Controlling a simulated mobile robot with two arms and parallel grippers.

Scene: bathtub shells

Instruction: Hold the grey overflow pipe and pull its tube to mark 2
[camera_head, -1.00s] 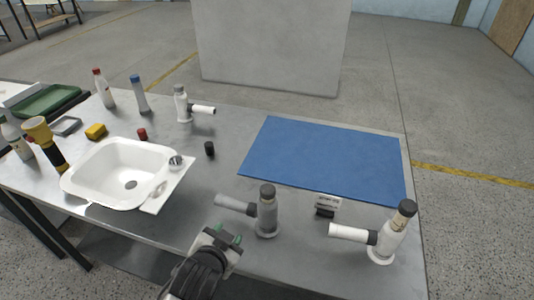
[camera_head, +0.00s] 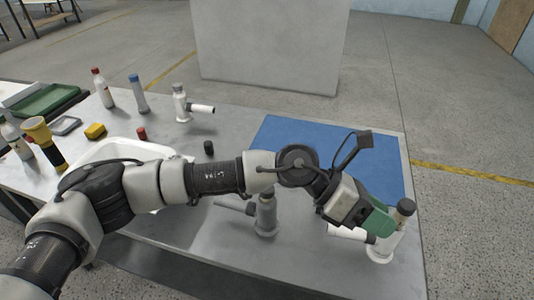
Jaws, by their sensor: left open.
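The grey overflow pipe (camera_head: 265,218) stands upright on the metal table. Its grey side tube (camera_head: 236,208) points left. My left arm crosses in front of its upper part and hides its top. No mark can be read on the tube. My left gripper (camera_head: 380,218) is open, with green fingers. It is right of the grey pipe, over or in front of a white overflow pipe (camera_head: 385,246) at the table's right end, and hides part of it. I cannot tell whether they touch. My right gripper is out of view.
A blue mat (camera_head: 290,135) lies at the back right. My arm covers much of the white sink (camera_head: 120,150). Another white pipe (camera_head: 181,103), bottles, a dark cap (camera_head: 208,147), a red cap (camera_head: 142,133) and a yellow-black torch (camera_head: 42,140) stand behind and left.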

